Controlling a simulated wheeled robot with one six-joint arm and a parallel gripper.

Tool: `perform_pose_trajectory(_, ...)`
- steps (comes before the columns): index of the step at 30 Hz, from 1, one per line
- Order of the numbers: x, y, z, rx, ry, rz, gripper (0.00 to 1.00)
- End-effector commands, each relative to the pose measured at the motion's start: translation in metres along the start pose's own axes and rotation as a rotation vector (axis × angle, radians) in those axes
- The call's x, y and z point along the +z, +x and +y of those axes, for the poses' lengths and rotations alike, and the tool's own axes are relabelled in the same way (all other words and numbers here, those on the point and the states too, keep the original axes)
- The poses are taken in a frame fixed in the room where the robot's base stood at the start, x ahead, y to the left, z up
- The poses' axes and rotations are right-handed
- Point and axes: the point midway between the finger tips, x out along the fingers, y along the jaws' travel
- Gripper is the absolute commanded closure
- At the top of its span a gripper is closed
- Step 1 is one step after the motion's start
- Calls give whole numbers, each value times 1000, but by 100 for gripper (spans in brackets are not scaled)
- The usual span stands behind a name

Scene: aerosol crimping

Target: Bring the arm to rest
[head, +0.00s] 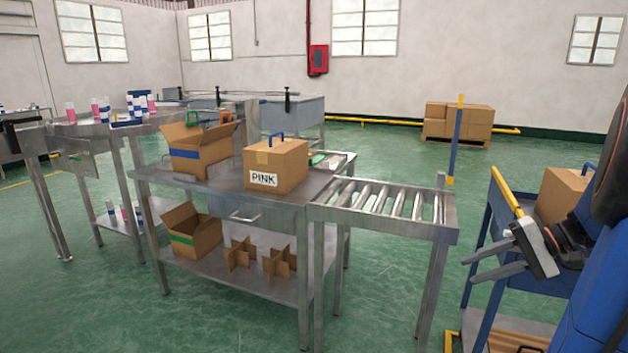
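My gripper (467,269) is at the right of the head view, pointing left. Its two fingers are apart, with nothing between them. It is in front of the blue cart (487,210) and to the right of the roller conveyor (437,231). My arm reaches in from the right edge and hides part of the cart. A closed carton (565,192) with a blue handle stands on the cart, partly hidden by my arm. Another closed carton marked PINK (284,163), also with a blue handle, stands on the metal table (215,192), apart from the gripper.
An open carton (198,160) stands on the table; a smaller open carton (190,236) and cardboard dividers (241,254) are on its lower shelf. Cans (139,103) stand on the bench at left. A yellow-topped post (457,140) rises beside the conveyor.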

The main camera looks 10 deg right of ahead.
Motion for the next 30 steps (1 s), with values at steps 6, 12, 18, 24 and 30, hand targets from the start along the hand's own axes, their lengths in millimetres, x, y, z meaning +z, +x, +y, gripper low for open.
perform_pose_trajectory(6,51,52,-12,216,-66,-51,68)
perform_pose_trajectory(12,93,82,-11,396,-146,-59,68)
perform_pose_trajectory(18,131,102,-5,555,-255,-35,68)
perform_pose_trajectory(24,161,112,4,684,-385,18,68)
perform_pose_trajectory(30,184,116,12,778,-536,93,68)
